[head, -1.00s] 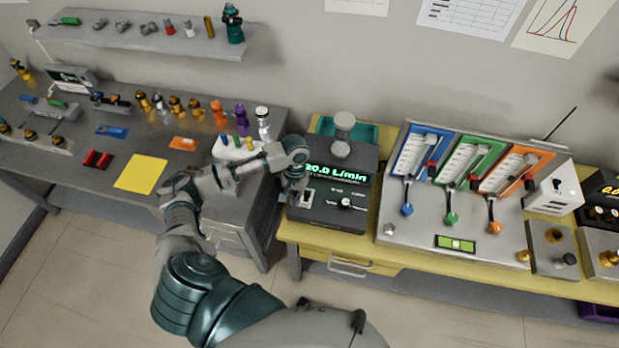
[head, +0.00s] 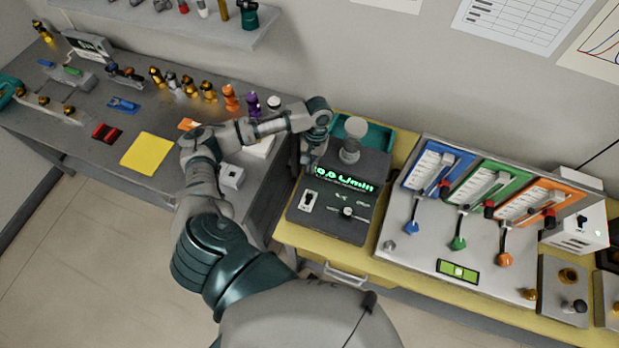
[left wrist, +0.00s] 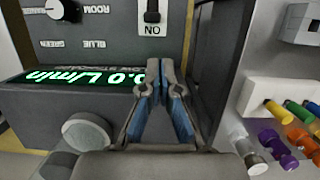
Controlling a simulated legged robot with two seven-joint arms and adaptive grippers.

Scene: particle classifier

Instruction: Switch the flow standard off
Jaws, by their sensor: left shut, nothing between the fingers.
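The flow standard (head: 330,222) is a dark box on the yellow bench, with a green lit display (head: 345,179) that reads 0.0 L/min. Its small switch (head: 309,201) sits on a pale plate at the left of the front panel. In the left wrist view the switch (left wrist: 152,14) appears upside down at the top, beside a label ON; its exact lever position is hard to tell. My left gripper (head: 306,157) is shut and empty, above the left rear part of the box, apart from the switch. Its closed blue-grey fingers (left wrist: 153,68) show in the wrist view. My right gripper is not in view.
A panel with blue, green and orange flowmeters (head: 455,230) stands to the right. A teal tray (head: 376,136) lies behind the box. The grey bench (head: 60,115) at left holds several fittings and a yellow sheet (head: 147,153).

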